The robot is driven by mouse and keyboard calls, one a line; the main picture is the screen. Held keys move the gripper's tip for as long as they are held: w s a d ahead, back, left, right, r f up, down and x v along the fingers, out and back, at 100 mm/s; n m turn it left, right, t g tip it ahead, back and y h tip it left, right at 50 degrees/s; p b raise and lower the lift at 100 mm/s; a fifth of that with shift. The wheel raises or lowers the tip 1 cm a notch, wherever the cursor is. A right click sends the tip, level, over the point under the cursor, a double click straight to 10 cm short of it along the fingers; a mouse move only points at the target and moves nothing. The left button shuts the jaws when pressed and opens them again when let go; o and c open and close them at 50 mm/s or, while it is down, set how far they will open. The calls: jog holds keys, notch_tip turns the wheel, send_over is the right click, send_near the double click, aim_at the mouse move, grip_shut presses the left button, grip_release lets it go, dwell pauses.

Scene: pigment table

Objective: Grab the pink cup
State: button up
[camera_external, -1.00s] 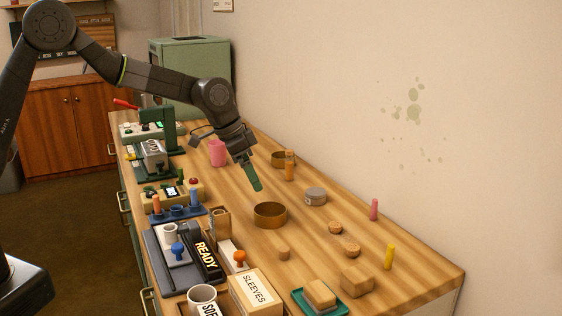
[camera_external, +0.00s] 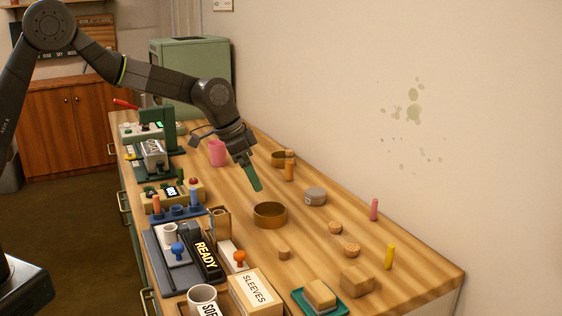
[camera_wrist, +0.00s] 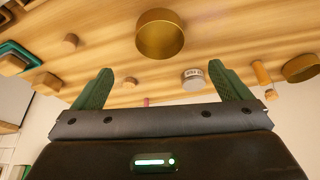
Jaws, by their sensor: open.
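The pink cup (camera_external: 217,153) stands on the wooden table in the external view, to the left of my gripper and farther back. My gripper (camera_external: 256,187) hangs tilted above the table, pointing down, with green fingers. In the wrist view its two fingers (camera_wrist: 168,84) are spread apart with nothing between them. I do not make out the pink cup in the wrist view.
A brass ring-shaped dish (camera_external: 270,214) lies just below my gripper. A grey tin (camera_external: 315,196) and an orange bottle (camera_external: 289,166) are to its right. A green press (camera_external: 160,135) stands left of the pink cup. The right part of the table has free room between small items.

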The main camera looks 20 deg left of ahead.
dwell(0.3)
jog(key=c, duration=0.3)
jog(key=shift+c, duration=0.2)
jog(key=n+t+y, duration=0.3)
jog(key=n+t, duration=0.1)
jog(key=n, duration=0.5)
send_near(218, 151)
jog(key=w+f, duration=0.3)
jog(key=w+a+f+p, duration=0.1)
jog(key=w+f, duration=0.1)
jog(key=shift+w+f, duration=0.15)
jog(key=shift+p+x, duration=1.05)
jog(key=shift+x, duration=1.55)
jog(key=shift+c, duration=0.4)
